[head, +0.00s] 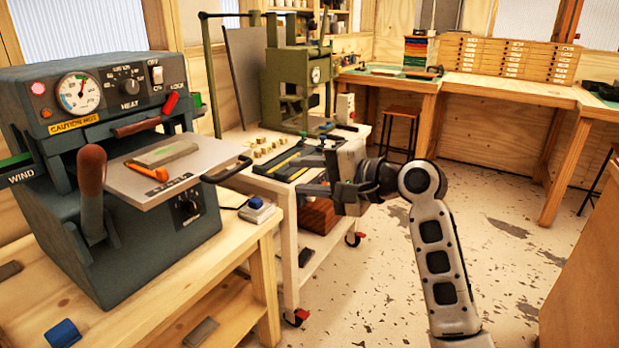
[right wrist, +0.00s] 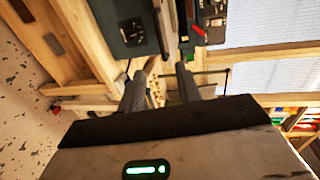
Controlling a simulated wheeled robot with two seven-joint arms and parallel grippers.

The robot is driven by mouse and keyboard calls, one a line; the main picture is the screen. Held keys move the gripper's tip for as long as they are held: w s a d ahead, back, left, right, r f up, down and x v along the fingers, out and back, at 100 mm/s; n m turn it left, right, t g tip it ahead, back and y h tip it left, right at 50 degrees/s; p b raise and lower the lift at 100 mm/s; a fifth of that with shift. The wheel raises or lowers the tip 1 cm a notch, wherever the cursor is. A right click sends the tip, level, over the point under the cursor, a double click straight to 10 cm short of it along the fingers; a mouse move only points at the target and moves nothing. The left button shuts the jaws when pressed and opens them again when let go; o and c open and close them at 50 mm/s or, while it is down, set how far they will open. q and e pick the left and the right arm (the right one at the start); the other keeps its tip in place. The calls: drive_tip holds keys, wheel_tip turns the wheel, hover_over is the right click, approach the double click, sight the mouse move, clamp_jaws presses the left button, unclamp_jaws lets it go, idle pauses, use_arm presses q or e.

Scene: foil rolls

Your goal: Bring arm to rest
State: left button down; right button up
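My right arm reaches in from the bottom right in the head view. Its gripper (head: 312,174) points left and hangs in the air in front of the white cart, right of the hot foil machine (head: 125,270). In the right wrist view the two fingers of the gripper (right wrist: 166,70) stand apart with nothing between them. It is open and empty, and touches nothing that I can see. The machine has a dial, a red lamp and a pulled-out metal plate (head: 200,172), on which lie a grey block (head: 168,153) and a small orange tool (head: 147,171). My left gripper is not in view.
The machine stands on a wooden bench (head: 235,262) at left. Behind my gripper is a white cart (head: 290,215) with a green press (head: 290,85) and small parts. A workbench with drawers (head: 510,58) lines the far wall. The floor (head: 500,240) at right is clear.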

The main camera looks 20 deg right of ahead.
drive_tip(key=shift+s+d, duration=0.15)
drive_tip(key=shift+s, duration=0.05)
idle(0.3)
drive_tip(key=s+f+n+h, duration=0.2)
drive_tip(key=s+f, duration=0.1)
drive_tip(key=f, duration=0.7)
drive_tip(key=s+f+n+h, duration=0.1)
drive_tip(key=s+f+h, duration=0.2)
drive_tip(key=f, duration=0.7)
drive_tip(key=s+a+f+n+h, duration=0.1)
drive_tip(key=s+f+n, duration=0.3)
drive_tip(key=s+f, duration=0.3)
drive_tip(key=s+a+f+n+g+h, duration=0.1)
drive_tip(key=s+f+n, duration=0.4)
drive_tip(key=s, duration=0.8)
wheel_tip(320, 180, down, 2)
drive_tip(key=shift+a+f+n, duration=0.15)
drive_tip(key=shift+a+n, duration=0.15)
drive_tip(key=shift+g, duration=0.3)
